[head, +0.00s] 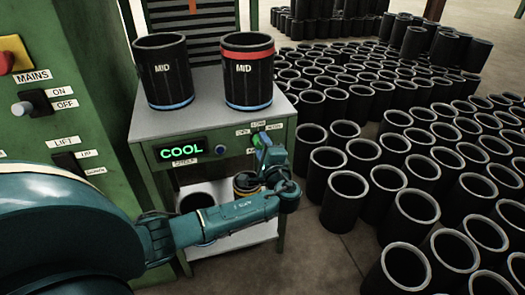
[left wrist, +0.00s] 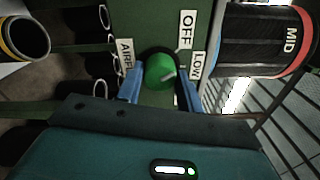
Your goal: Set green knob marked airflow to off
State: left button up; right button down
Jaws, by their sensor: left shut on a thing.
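The green airflow knob (left wrist: 159,70) sits on the green panel between the two blue fingers of my left gripper (left wrist: 160,88), which is shut on it. Its white pointer line appears turned toward the LOW label (left wrist: 197,66). The OFF label (left wrist: 187,31) is beside LOW, and the partly covered AIRFLOW label (left wrist: 125,54) is on the other side. In the head view my left gripper (head: 264,150) is at the right part of the panel front and hides most of the knob. My right gripper is not in view.
The panel belongs to a grey-topped bench (head: 205,112) carrying two black MID sleeves (head: 161,75). Many black sleeves (head: 410,212) crowd the floor at right. A green cabinet (head: 60,128) stands left.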

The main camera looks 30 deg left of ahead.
pick_arm(q)
jog(key=shift+f+n+b, duration=0.2)
jog(key=shift+n+b, duration=0.2)
jog(key=shift+n, duration=0.3)
jog(key=shift+r+n+b, duration=0.1)
jog(key=shift+n+b, duration=0.4)
jog(key=shift+n, duration=0.2)
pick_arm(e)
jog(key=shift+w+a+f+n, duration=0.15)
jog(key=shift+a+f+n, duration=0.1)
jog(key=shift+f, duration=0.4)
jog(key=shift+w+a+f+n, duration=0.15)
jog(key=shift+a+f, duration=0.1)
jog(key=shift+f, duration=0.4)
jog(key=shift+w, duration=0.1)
pick_arm(q)
jog(key=shift+r, duration=0.1)
jog(key=o, duration=1)
jog(key=p+v, duration=0.1)
jog(key=v, duration=1.2)
jog(key=shift+s, duration=0.1)
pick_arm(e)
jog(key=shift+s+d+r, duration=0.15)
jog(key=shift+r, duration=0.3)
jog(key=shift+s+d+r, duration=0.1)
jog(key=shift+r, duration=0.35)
